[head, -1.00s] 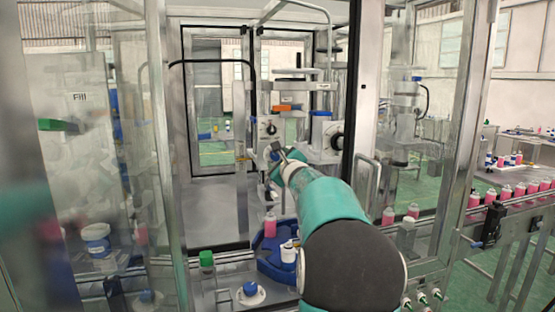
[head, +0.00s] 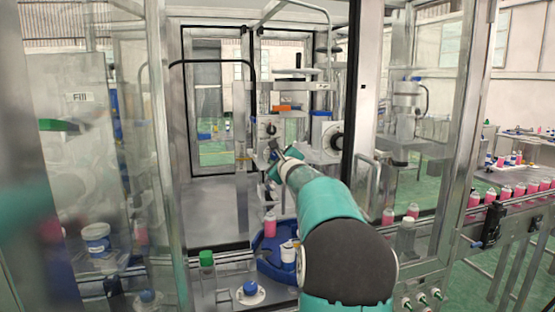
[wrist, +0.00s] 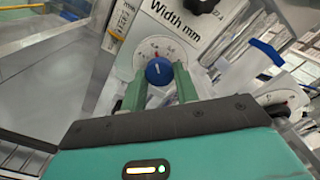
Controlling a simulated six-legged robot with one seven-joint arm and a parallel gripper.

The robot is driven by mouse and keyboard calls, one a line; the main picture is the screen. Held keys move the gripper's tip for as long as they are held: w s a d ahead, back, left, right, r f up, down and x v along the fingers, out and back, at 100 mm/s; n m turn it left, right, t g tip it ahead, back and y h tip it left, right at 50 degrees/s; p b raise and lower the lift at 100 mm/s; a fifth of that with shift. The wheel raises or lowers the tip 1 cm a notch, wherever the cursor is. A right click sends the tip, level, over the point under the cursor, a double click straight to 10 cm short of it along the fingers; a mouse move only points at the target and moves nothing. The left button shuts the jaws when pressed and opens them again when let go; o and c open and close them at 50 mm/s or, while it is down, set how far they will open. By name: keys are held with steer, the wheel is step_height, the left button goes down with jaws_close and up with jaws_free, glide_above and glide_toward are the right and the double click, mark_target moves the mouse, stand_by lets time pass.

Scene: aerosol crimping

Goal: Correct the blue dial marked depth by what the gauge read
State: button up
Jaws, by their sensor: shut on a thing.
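The blue dial (wrist: 159,71) has a white pointer line and sits on a round white scale plate (wrist: 150,50) with small numbers. My gripper (wrist: 160,84) has its two green fingers on either side of the dial and is shut on it. The label just above this dial reads "Width mm" (wrist: 175,32); I see no word "depth" in the wrist view. In the head view my gripper (head: 279,157) is at the machine front, and its fingertips and the dial are too small or hidden to make out. I cannot make out a gauge reading.
A black knob (wrist: 203,5) sits above the label. Another scale with a black knob (wrist: 276,110) and a blue lever (wrist: 266,52) are at right. In the head view, a blue ring-shaped holder (head: 268,262) lies below my arm, and a door post (head: 367,90) stands close right.

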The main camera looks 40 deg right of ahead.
steer(key=shift+n, duration=0.4)
steer(key=n, duration=0.3)
steer(key=shift+n, duration=2.5)
steer(key=o, duration=1)
steer(key=shift+s, duration=0.1)
steer(key=v, duration=1.3)
steer(key=shift+s+a, duration=0.2)
steer(key=shift+s, duration=0.1)
